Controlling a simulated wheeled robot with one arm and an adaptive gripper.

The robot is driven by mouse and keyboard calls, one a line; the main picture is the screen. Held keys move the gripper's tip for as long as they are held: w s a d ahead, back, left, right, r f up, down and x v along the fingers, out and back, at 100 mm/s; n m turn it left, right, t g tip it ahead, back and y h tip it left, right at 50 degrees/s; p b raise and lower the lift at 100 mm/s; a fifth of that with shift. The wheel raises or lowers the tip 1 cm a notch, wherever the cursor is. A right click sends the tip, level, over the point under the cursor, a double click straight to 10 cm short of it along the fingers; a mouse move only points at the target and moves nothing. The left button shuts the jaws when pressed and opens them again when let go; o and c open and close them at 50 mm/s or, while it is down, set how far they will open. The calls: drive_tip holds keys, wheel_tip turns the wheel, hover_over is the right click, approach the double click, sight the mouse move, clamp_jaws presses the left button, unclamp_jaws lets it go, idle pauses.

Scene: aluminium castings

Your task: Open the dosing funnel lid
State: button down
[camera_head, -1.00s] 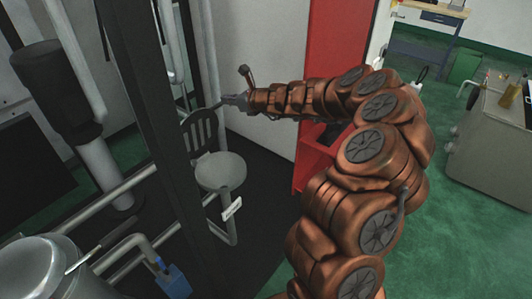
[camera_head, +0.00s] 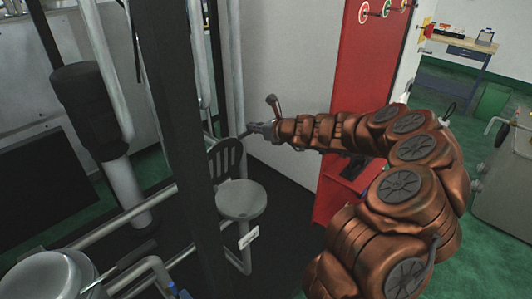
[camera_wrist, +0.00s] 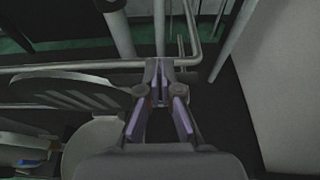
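I take the round grey disc (camera_head: 241,200) to be the dosing funnel part. A slotted dark grey plate (camera_head: 226,158) stands upright at its back edge, perhaps the lid; I cannot tell for sure. In the wrist view the slotted plate (camera_wrist: 68,92) and part of the disc (camera_wrist: 90,145) lie left of the gripper. My gripper (camera_head: 256,130) points left, above and to the right of the slotted plate, and appears apart from it. In the wrist view my gripper's fingers (camera_wrist: 160,80) converge toward their far ends with nothing seen held. Whether they meet is unclear.
A dark upright post (camera_head: 178,120) stands left of the disc, with grey pipes around it. A white tag (camera_head: 248,238) hangs below the disc. A red cabinet (camera_head: 362,95) stands right of the wall panel. A workbench (camera_head: 462,48) stands far right. Green floor is open behind my arm.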

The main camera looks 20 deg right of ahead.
drive_tip(key=s+d+r, duration=0.1)
drive_tip(key=s+r, duration=0.2)
drive_tip(key=r, duration=0.7)
drive_tip(key=shift+s+d+r, duration=0.15)
drive_tip(key=shift+s+r, duration=0.15)
